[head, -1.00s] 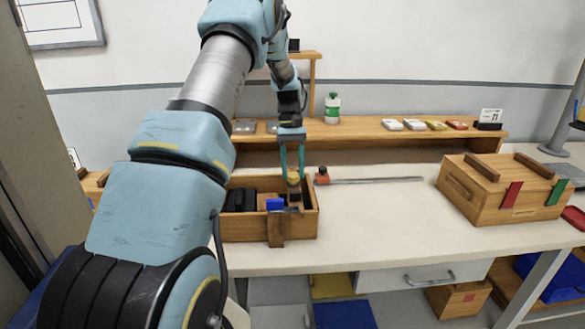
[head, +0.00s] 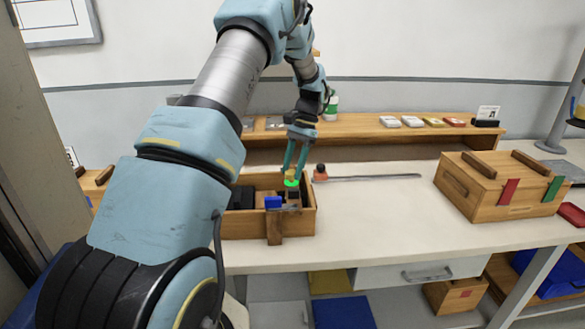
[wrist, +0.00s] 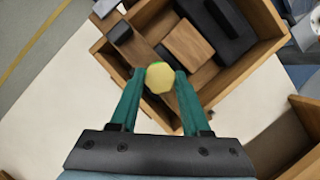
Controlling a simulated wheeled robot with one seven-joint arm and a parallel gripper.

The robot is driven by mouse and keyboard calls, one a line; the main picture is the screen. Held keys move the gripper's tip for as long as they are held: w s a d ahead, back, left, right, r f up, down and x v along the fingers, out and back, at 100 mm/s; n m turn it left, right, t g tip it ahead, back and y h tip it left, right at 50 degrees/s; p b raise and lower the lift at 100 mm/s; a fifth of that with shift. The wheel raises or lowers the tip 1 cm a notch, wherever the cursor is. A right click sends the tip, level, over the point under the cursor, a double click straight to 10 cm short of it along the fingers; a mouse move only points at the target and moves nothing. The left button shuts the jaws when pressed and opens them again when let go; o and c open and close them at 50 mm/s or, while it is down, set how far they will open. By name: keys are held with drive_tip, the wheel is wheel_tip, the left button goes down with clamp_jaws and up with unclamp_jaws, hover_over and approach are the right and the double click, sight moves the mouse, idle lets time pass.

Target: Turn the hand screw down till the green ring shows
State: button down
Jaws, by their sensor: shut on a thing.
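The hand screw has a yellow knob (wrist: 160,77), and my gripper (wrist: 158,84) is shut on it from above. In the head view my gripper (head: 292,170) reaches down into the right part of the open wooden box (head: 230,227). A bright green ring (head: 291,183) shows just below the yellow knob there. In the wrist view only a thin green edge shows at the knob's rim, since the knob covers the rest.
The box also holds a blue block (head: 273,202), dark pieces and a brown wooden block (wrist: 189,47). An orange-and-black item with a long thin rod (head: 375,177) lies right of the box. A lidded wooden crate (head: 495,190) stands at the right.

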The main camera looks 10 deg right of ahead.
drive_tip(key=shift+m, duration=0.6)
drive_tip(key=shift+t, duration=0.3)
drive_tip(key=shift+s, duration=0.1)
drive_tip(key=shift+c, duration=1.8)
unclamp_jaws()
drive_tip(key=b+v, duration=0.3)
drive_tip(key=v, duration=0.7)
drive_tip(key=shift+d+r, duration=0.25)
drive_tip(key=shift+r, duration=0.05)
